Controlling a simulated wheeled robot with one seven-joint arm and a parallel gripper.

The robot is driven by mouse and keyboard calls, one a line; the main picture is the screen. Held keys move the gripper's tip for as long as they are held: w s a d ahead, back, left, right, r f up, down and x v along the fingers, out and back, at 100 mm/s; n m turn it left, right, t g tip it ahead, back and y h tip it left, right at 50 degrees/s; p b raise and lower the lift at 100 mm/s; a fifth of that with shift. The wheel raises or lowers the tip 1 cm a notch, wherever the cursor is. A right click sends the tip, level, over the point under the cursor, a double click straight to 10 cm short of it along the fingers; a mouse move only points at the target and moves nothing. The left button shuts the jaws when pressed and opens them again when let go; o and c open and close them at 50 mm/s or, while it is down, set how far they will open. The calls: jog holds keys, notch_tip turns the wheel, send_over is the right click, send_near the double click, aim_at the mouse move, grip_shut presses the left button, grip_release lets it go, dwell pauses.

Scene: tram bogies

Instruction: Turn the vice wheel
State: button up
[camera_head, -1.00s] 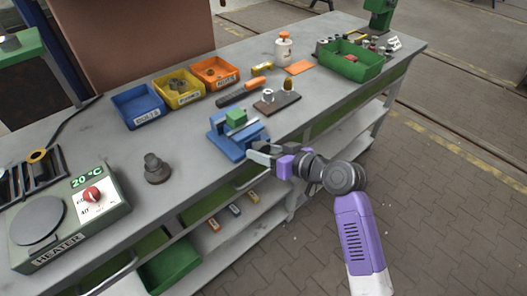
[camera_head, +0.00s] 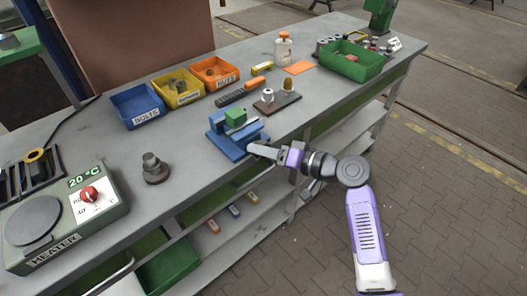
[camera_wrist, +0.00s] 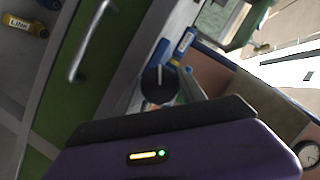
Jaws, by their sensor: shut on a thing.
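The blue vice (camera_head: 238,143) stands at the front edge of the grey workbench, with a green block (camera_head: 235,116) on top between its jaws. My gripper (camera_head: 256,149) reaches in from the right to the vice's front side. In the wrist view a dark round vice wheel (camera_wrist: 159,84) lies between my grey fingers, and the gripper is shut on it. The wheel is mostly hidden by the fingers in the head view.
Blue, yellow and orange bins (camera_head: 138,106) stand behind the vice. A dark stepped metal part (camera_head: 154,168) and the heater (camera_head: 65,222) are to the left. A board with two small parts (camera_head: 277,102) lies to the right. Open floor lies in front.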

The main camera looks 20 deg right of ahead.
dwell(0.3)
jog(key=o, duration=1.4)
jog(key=shift+b+v, duration=0.5)
jog(key=shift+v, duration=3.4)
jog(key=shift+f, duration=0.1)
